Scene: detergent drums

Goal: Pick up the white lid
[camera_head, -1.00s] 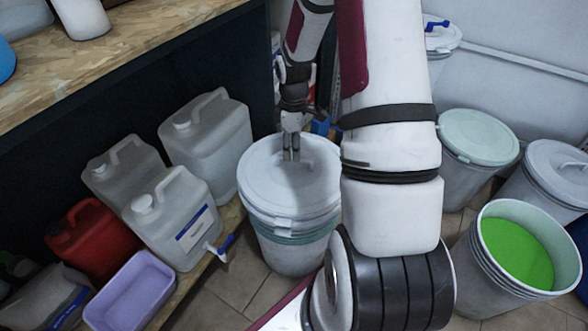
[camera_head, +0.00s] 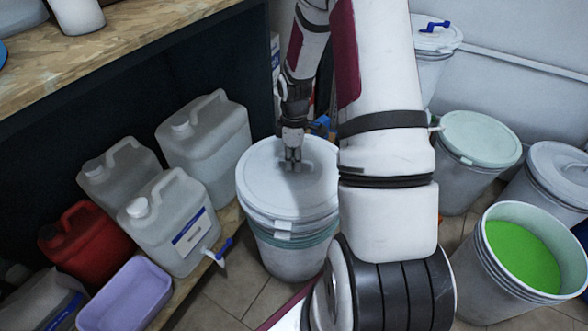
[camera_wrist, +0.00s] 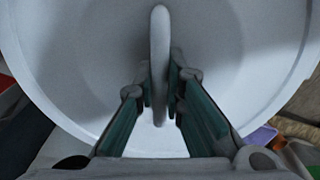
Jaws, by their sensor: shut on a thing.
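The white lid (camera_head: 262,186) sits level on top of a white drum (camera_head: 285,259) in the middle of the head view. It fills most of the wrist view (camera_wrist: 80,60), where its raised grip bar (camera_wrist: 159,50) runs up the middle. My gripper (camera_head: 293,158) points down at the lid's middle. In the wrist view its two fingers (camera_wrist: 161,90) stand on either side of the grip bar, shut on it. The head view does not show clearly whether the lid is raised from the drum.
Pale jerrycans (camera_head: 205,135), a red can (camera_head: 85,243) and a purple tub (camera_head: 125,296) stand at left, below a wooden worktop (camera_head: 130,45). An open drum of green liquid (camera_head: 520,255) and lidded drums (camera_head: 480,138) stand at right. Tiled floor shows in front.

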